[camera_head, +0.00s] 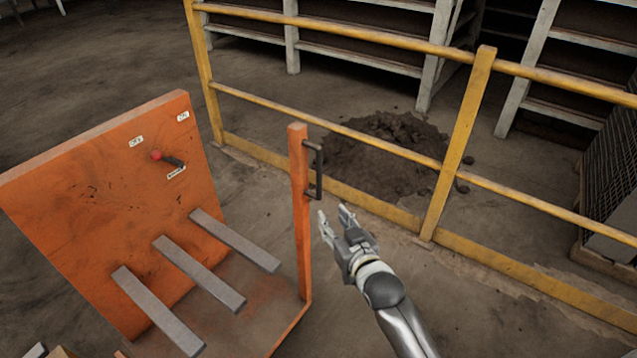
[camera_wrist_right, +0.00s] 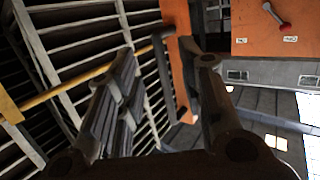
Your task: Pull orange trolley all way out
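The orange trolley (camera_head: 100,190) stands at the left in the head view, with an upright orange panel, a red-knobbed lever (camera_head: 157,155) and several grey bars sticking out. Its orange post (camera_head: 299,210) carries a dark handle (camera_head: 317,170). My right gripper (camera_head: 335,212) is open and empty, just below and to the right of the handle, apart from it. In the right wrist view the handle (camera_wrist_right: 160,75) and the orange post (camera_wrist_right: 180,60) show between the open fingers (camera_wrist_right: 160,95).
A yellow railing (camera_head: 463,140) runs behind the trolley and along the right. A dark heap of dirt (camera_head: 385,150) and grey shelves (camera_head: 360,55) lie beyond it. A dark mesh rack (camera_head: 612,165) stands at the right edge. Bare floor (camera_head: 500,310) is clear at the lower right.

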